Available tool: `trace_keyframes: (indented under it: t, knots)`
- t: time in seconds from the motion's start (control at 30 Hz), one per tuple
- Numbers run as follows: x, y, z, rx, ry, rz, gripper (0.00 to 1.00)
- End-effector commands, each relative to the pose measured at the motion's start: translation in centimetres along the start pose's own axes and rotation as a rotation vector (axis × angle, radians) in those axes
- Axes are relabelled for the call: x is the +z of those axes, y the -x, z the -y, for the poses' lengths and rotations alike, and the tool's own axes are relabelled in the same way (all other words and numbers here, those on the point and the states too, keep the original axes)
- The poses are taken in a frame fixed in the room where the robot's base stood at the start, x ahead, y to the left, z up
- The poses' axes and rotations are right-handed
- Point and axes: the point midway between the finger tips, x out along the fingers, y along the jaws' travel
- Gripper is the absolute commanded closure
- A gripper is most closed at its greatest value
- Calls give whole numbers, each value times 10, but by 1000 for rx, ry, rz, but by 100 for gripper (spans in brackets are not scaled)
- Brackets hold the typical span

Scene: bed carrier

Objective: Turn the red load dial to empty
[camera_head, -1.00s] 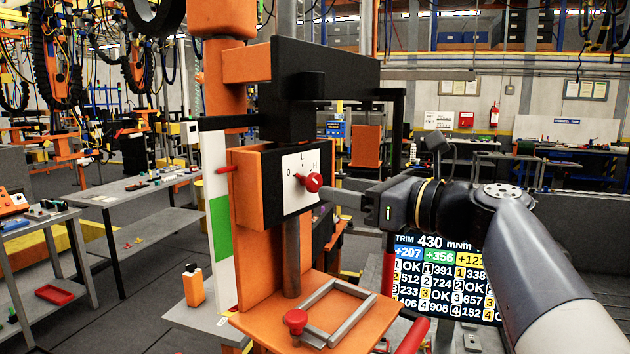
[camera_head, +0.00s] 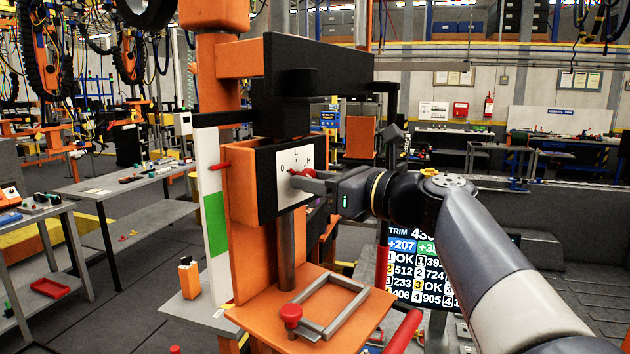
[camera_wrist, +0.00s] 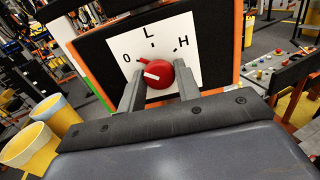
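The red load dial (camera_wrist: 160,72) is a round knob on a white plate marked O, L and H (camera_wrist: 188,38). Its red pointer tab sticks out up and left, toward the O side; a white mark shows on the knob. In the head view the dial (camera_head: 304,172) is partly hidden by my gripper (camera_head: 308,182). In the wrist view my gripper (camera_wrist: 160,73) is open, with one finger on each side of the knob. I cannot tell whether either finger touches it.
The plate sits on an orange and black box (camera_head: 240,190) on an orange stand. Below are an orange shelf with a grey frame (camera_head: 335,308) and a small red knob (camera_head: 291,314). A screen (camera_head: 410,275) stands behind my arm. A bench (camera_head: 130,195) is at the left.

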Motion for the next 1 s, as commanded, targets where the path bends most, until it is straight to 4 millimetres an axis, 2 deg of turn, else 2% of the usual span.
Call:
trace_keyframes:
  t: [0.03, 0.3, 0.63, 0.93, 0.97, 1.0]
  knots:
    - [0, 0, 0, 0, 0, 0, 72]
    - [0, 0, 0, 0, 0, 0, 92]
    - [0, 0, 0, 0, 147, 0, 92]
    - [0, 0, 0, 0, 161, 0, 92]
    - [0, 0, 0, 0, 161, 0, 68]
    - [0, 0, 0, 0, 161, 0, 65]
